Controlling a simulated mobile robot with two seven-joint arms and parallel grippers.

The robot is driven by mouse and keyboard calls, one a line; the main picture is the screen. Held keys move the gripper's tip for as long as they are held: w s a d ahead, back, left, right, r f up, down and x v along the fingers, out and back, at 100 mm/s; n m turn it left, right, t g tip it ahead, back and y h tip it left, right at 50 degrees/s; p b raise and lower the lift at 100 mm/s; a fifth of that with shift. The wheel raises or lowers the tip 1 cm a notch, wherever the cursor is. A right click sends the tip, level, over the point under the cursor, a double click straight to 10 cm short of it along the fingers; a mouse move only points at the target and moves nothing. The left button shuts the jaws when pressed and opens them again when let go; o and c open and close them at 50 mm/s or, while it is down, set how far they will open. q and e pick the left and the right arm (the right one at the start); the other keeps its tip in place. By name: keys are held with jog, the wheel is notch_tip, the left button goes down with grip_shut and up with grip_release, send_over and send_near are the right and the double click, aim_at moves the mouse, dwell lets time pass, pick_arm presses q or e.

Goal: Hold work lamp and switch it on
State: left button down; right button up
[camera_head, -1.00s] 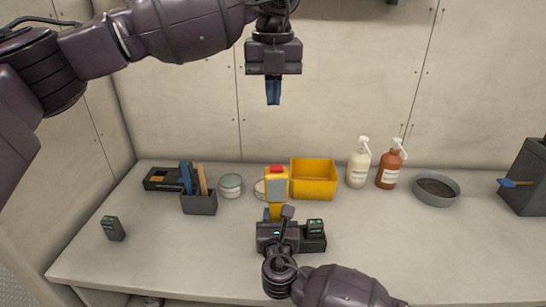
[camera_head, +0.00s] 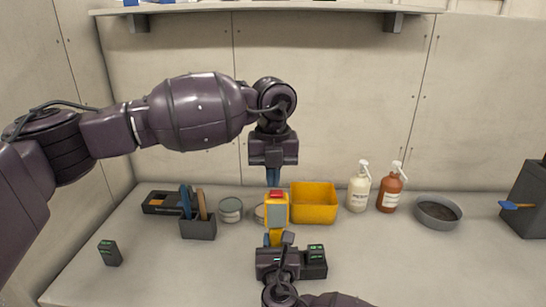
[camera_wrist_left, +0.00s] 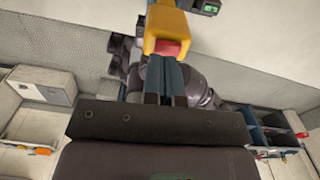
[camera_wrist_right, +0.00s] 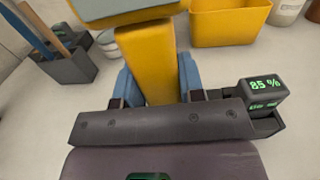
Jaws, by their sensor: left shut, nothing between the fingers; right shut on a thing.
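The work lamp (camera_head: 276,212) is yellow with a pale front face and a red button (camera_head: 275,194) on top. It stands upright in my right gripper (camera_head: 276,240). In the right wrist view the blue fingers of my right gripper (camera_wrist_right: 158,82) are shut on its yellow handle (camera_wrist_right: 150,62). My left gripper (camera_head: 273,180) points straight down just above the button, its fingers shut and empty. In the left wrist view its fingertips (camera_wrist_left: 165,62) are right by the red button (camera_wrist_left: 168,47); I cannot tell if they touch.
A yellow bin (camera_head: 314,204) stands close right of the lamp. A tin (camera_head: 231,210) and a tool holder (camera_head: 198,227) stand left. Pump bottles (camera_head: 359,188) and a grey bowl (camera_head: 438,212) are right. A charger with a lit display (camera_head: 316,253) sits beside my right gripper.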

aim_at(274, 192)
pick_arm(q)
jog(key=shift+f, duration=0.85)
jog(key=shift+a+f+h, duration=0.2)
jog(key=shift+f+h, duration=0.2)
jog(key=shift+h, duration=0.1)
jog(key=shift+d+f, duration=0.1)
jog(key=shift+d, duration=0.05)
pick_arm(e)
jog(key=shift+s, duration=0.1)
pick_arm(q)
jog(key=shift+s+d, duration=0.1)
jog(key=shift+d, duration=0.75)
pick_arm(e)
jog(key=shift+a+r, duration=0.1)
jog(key=shift+a, duration=0.1)
pick_arm(q)
jog(key=shift+r, duration=0.2)
notch_tip(274, 192, up, 14)
jog(key=a, duration=0.1)
jog(key=shift+a+r, duration=0.15)
jog(key=shift+r, duration=0.1)
pick_arm(e)
jog(key=shift+d, duration=0.2)
